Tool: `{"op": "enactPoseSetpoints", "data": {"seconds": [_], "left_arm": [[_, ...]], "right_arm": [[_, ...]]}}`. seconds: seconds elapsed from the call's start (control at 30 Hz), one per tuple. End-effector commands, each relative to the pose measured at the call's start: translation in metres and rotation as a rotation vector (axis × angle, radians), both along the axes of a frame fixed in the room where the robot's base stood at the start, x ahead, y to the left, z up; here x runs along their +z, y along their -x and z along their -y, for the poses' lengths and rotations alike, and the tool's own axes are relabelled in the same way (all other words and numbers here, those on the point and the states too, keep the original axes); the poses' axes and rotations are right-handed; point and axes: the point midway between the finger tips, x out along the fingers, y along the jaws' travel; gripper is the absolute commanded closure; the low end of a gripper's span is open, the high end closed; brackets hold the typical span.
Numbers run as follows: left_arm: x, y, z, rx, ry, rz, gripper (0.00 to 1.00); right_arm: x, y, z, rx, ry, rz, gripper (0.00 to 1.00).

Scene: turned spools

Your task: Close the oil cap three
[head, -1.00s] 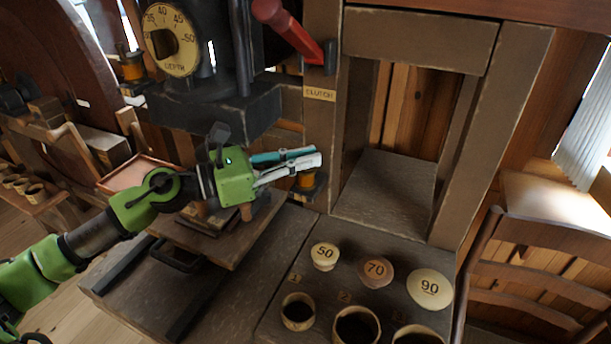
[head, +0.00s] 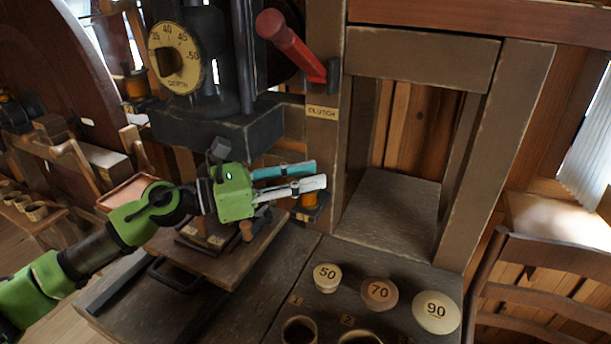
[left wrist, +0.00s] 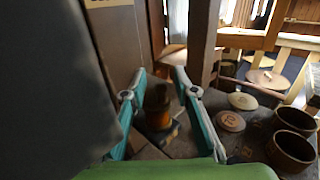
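An amber oil cup (head: 308,200) sits low on the machine's dark post, just below and behind the fingertips of my left gripper (head: 318,174) in the head view. In the left wrist view the same amber oil cup (left wrist: 158,118), with a dark cap (left wrist: 158,96) on top, stands beyond and between the two spread fingers of my left gripper (left wrist: 154,88). The fingers are open and empty, with a gap on both sides of the cup. I cannot tell whether the cap is raised or shut, and no number on it is readable. My right gripper is not in view.
Another amber oil cup (head: 136,86) is at the left. A red clutch lever (head: 290,44) hangs above right of my gripper. Spools marked 50 (head: 326,277), 70 (head: 379,292) and 90 (head: 436,312) stand on the bench at lower right. A brown upright post (left wrist: 125,40) is close to the left finger.

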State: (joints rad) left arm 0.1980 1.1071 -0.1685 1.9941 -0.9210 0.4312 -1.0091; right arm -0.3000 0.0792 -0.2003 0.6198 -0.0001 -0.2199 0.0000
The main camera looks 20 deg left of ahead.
Motion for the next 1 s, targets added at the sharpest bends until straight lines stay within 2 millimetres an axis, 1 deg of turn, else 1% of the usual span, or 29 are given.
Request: {"op": "enactPoseSetpoints", "data": {"seconds": [0.1,0.23,0.37,1.0], "left_arm": [[0.000,0.000,0.000,0.000,0.000,0.000,0.73],[-0.002,0.004,-0.004,0.001,0.001,-0.004,0.73],[-0.002,0.012,-0.013,0.001,0.000,-0.005,0.73],[-0.001,0.067,-0.075,0.001,0.002,-0.001,0.73]], "right_arm": [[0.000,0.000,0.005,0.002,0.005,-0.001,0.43],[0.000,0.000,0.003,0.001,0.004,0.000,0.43],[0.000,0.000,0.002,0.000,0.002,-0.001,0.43],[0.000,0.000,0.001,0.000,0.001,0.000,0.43]]}}
